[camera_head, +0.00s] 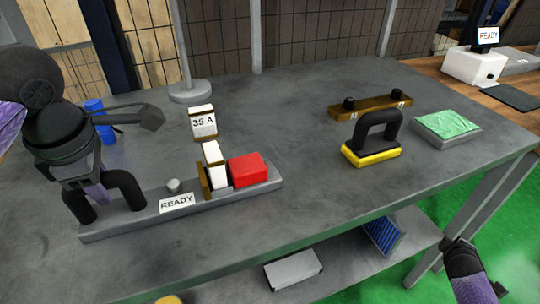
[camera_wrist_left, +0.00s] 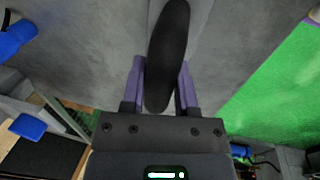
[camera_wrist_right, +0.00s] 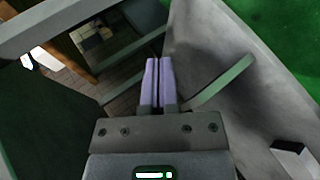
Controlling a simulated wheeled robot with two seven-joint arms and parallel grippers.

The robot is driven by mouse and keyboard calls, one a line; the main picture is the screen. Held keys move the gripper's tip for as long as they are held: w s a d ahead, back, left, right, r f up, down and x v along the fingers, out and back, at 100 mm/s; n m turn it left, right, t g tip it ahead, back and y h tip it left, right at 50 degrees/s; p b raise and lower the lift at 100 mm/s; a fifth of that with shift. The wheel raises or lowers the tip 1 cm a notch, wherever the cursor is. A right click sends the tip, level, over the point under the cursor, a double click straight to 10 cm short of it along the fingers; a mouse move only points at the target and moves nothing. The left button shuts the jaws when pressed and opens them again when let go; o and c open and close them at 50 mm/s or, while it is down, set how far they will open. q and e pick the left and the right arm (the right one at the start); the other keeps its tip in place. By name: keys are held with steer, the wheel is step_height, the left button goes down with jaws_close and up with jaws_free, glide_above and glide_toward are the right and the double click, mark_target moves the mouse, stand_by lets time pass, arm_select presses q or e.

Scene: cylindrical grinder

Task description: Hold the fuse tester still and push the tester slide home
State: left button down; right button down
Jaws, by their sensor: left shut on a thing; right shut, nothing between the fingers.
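The fuse tester is a long grey base (camera_head: 130,222) with a READY label, lying on the table. A black handle (camera_head: 128,183) stands at its left end. My left gripper (camera_head: 97,192) is shut on this handle, which also shows between its fingers in the left wrist view (camera_wrist_left: 168,50). A red block (camera_head: 247,169) sits on the right part of the base, beside a white block (camera_head: 214,165) and a thin brown plate. Which part is the slide is not certain. My right gripper (camera_wrist_right: 157,85) is shut and empty, away from the tester.
A 35 A sign (camera_head: 203,123) stands behind the tester. To the right are a yellow-based block with a black handle (camera_head: 372,156), a brown bar (camera_head: 370,107) and a green-topped pad (camera_head: 447,125). A post base (camera_head: 192,93) stands behind. The table's front middle is clear.

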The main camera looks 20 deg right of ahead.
steer(key=d+r+m+h, duration=0.1)
steer(key=d+r+h, duration=0.4)
steer(key=r, duration=0.9)
steer(key=d+r+m+h, duration=0.1)
steer(key=d+r+h, duration=0.1)
steer(key=d+r, duration=0.95)
steer(key=w+a+r+m+t, duration=0.35)
steer(key=w+a+r, duration=0.2)
steer(key=r, duration=0.25)
steer(key=w+a+r+m+t+y, duration=0.3)
steer(key=w+a+r+t+y, duration=0.7)
steer(key=w+a, duration=0.4)
steer(key=w+a+r+n+t+y, duration=0.1)
steer(key=a+r+y, duration=0.2)
steer(key=a+y, duration=0.3)
steer(key=w+a+r+n+t+y, duration=0.1)
steer(key=a+r+t+y, duration=0.2)
steer(key=a, duration=0.6)
steer(key=a+f+n+g+y, duration=0.4)
steer(key=a+f+g+y, duration=0.25)
steer(key=a+g, duration=0.45)
steer(key=s+a+f+g+h, duration=0.2)
steer(key=s+f+g+h, duration=0.1)
steer(key=s+f+g, duration=0.4)
steer(key=shift+a+f+m, duration=0.3)
steer(key=shift+f+m, duration=0.15)
steer(key=shift+f, duration=0.1)
